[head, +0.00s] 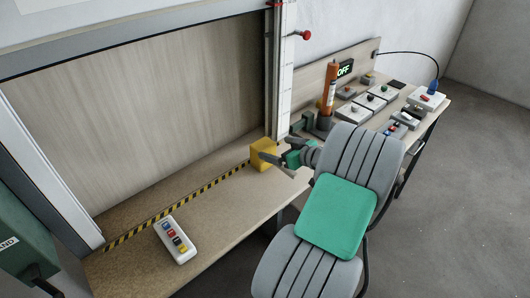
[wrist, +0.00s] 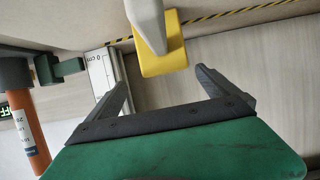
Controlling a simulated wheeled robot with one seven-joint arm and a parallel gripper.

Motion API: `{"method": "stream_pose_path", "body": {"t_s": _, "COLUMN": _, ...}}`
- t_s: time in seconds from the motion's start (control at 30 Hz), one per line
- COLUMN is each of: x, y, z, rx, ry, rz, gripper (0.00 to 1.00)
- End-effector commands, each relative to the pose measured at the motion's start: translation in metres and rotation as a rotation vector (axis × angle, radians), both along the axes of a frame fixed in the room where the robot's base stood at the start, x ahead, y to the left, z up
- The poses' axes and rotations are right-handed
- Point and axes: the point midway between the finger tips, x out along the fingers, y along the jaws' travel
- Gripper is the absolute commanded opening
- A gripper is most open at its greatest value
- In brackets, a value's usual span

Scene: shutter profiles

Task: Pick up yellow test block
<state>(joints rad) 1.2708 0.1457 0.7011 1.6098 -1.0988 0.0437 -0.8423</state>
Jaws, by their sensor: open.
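The yellow test block (head: 262,154) stands on the workbench beside the foot of the shutter's right-hand guide, at the end of a black-and-yellow striped line. My gripper (head: 278,153) is open beside the block, on its right in the head view. In the wrist view, the yellow block (wrist: 163,62) lies ahead of my open gripper (wrist: 163,80), beyond the fingertips, with nothing between the fingers. A pale grey bar (wrist: 147,22) overlaps the block there; I cannot tell whether it belongs to the block. My gripper hides part of the block's right side in the head view.
A white control box with coloured buttons (head: 175,240) lies at the bench's front left. A white scaled guide rail (head: 283,65) rises behind the block. An orange cylinder (head: 329,88) and several small switch boxes stand right. The bench between control box and block is clear.

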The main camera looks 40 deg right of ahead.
Motion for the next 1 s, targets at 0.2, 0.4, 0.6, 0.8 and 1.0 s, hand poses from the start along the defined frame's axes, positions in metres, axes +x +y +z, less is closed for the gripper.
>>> {"method": "stream_pose_path", "body": {"t_s": 0.2, "x": 0.039, "y": 0.012, "z": -0.009, "rx": 0.003, "ry": 0.003, "rz": 0.014, "gripper": 0.98}}
{"method": "stream_pose_path", "body": {"t_s": 0.4, "x": 0.053, "y": 0.009, "z": -0.019, "rx": 0.001, "ry": 0.003, "rz": 0.007, "gripper": 0.98}}
{"method": "stream_pose_path", "body": {"t_s": 0.6, "x": 0.052, "y": 0.009, "z": -0.019, "rx": 0.000, "ry": 0.003, "rz": 0.006, "gripper": 0.93}}
{"method": "stream_pose_path", "body": {"t_s": 0.8, "x": 0.051, "y": 0.008, "z": -0.019, "rx": 0.001, "ry": 0.003, "rz": 0.005, "gripper": 0.77}}
{"method": "stream_pose_path", "body": {"t_s": 1.0, "x": 0.051, "y": 0.008, "z": -0.019, "rx": 0.001, "ry": 0.004, "rz": 0.005, "gripper": 0.61}}
